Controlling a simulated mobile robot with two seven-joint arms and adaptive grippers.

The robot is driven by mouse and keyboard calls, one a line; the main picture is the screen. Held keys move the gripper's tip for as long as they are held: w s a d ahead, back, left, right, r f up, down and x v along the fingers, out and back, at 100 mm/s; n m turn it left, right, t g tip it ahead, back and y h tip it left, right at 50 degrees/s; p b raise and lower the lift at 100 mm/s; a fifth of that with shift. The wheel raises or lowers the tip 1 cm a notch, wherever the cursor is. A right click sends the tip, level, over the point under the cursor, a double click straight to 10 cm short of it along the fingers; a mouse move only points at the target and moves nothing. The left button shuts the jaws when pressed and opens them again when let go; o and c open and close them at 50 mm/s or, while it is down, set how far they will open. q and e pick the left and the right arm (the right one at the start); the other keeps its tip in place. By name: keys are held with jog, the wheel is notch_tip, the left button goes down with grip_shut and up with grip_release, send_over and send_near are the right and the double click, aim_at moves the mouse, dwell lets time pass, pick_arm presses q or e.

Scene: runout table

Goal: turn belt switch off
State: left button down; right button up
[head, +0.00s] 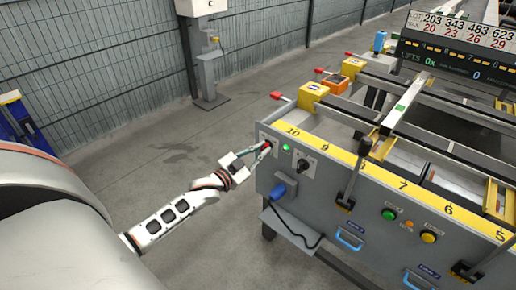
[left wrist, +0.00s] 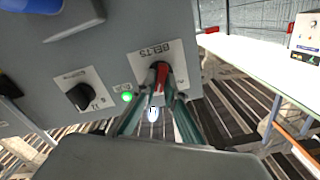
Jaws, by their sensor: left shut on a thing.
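The belt switch is a red handle (left wrist: 161,74) on a white plate marked BELTS (left wrist: 146,58), at the end of the grey panel. In the head view a bit of its red (head: 268,142) shows at the panel's left corner. My left gripper (head: 262,149) reaches it from the left and is shut on the red handle, with a finger on either side in the left wrist view (left wrist: 158,99). The fingers partly hide the handle and plate, so I cannot tell its exact setting. A green lamp (left wrist: 127,97) beside the switch is lit. My right gripper is not in view.
A black rotary knob (head: 302,165) sits right of the switch. Below it are a blue plug (head: 278,191) and a small grey shelf (head: 293,228). Green (head: 389,214) and yellow (head: 428,237) buttons are further right. Clear floor and a mesh fence (head: 90,70) lie left.

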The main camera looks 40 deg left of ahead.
pick_arm(q)
jog(key=shift+r+n+p, duration=0.4)
jog(key=shift+n+p, duration=0.3)
jog(key=shift+n, duration=0.2)
jog(key=n+p, duration=0.1)
jog(key=n, duration=0.2)
jog(key=n+p, duration=0.2)
jog(key=n, duration=0.2)
jog(key=n+p, duration=0.1)
jog(key=n, duration=0.3)
jog(key=shift+a+f+p, duration=0.25)
jog(key=shift+f+p, duration=0.15)
jog(key=shift+f+n, duration=0.1)
jog(key=shift+n, duration=0.6)
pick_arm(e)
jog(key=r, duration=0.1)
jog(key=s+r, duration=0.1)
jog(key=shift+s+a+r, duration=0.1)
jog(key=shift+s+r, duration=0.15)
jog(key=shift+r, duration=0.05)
pick_arm(q)
jog(key=shift+n, duration=0.3)
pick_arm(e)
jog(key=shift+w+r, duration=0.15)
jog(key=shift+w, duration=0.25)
pick_arm(q)
jog(key=c, duration=2.1)
grip_release()
